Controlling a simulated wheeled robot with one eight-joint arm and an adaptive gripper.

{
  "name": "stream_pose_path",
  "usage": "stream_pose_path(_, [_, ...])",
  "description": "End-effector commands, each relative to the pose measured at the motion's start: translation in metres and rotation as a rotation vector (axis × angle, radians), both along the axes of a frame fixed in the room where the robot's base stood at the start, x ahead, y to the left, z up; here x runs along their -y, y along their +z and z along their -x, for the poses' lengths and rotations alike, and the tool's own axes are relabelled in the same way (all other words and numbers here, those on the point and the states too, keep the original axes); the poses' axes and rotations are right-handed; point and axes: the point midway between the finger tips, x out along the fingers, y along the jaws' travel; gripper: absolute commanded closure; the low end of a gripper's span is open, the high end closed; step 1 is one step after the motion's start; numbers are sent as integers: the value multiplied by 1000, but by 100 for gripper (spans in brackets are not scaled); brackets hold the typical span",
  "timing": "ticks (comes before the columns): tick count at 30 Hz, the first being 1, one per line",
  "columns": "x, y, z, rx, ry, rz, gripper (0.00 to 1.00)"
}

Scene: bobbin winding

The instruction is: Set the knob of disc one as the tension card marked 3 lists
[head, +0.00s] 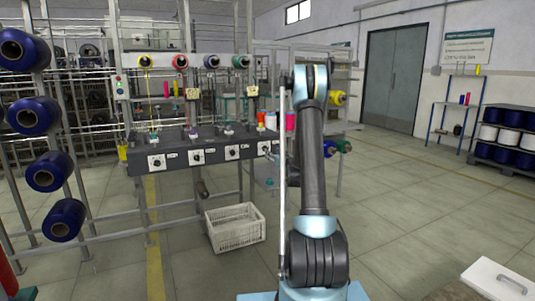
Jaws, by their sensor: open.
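A dark winding bench (180,146) stands left of centre. Its front carries a row of several white plates with dark knobs: the leftmost knob (156,162), a second knob (196,157), a third knob (233,152) and a rightmost knob (264,147). Small white labels sit beside them, too small to read, so I cannot tell which belongs to disc one. Two tan tags, a left tag (192,94) and a right tag (252,91), hang above the bench; no number is legible. My arm rises right of the bench; my gripper is not visible.
A white basket (235,227) stands on the floor below the bench. Blue spools (45,172) on a rack fill the left side. A shelf of blue and white spools (508,138) stands at the far right.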

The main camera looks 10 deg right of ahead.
Motion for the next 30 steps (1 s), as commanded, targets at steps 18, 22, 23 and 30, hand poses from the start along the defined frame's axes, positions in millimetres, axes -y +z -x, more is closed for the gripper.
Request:
stream_pose_path(18, [-23, 0, -70, 0, 0, 0, 52])
stream_pose_path(22, [-24, 0, -71, 0, 0, 0, 52])
stream_pose_path(23, [-24, 0, -71, 0, 0, 0, 52])
stream_pose_path(30, [-23, 0, -71, 0, 0, 0, 79])
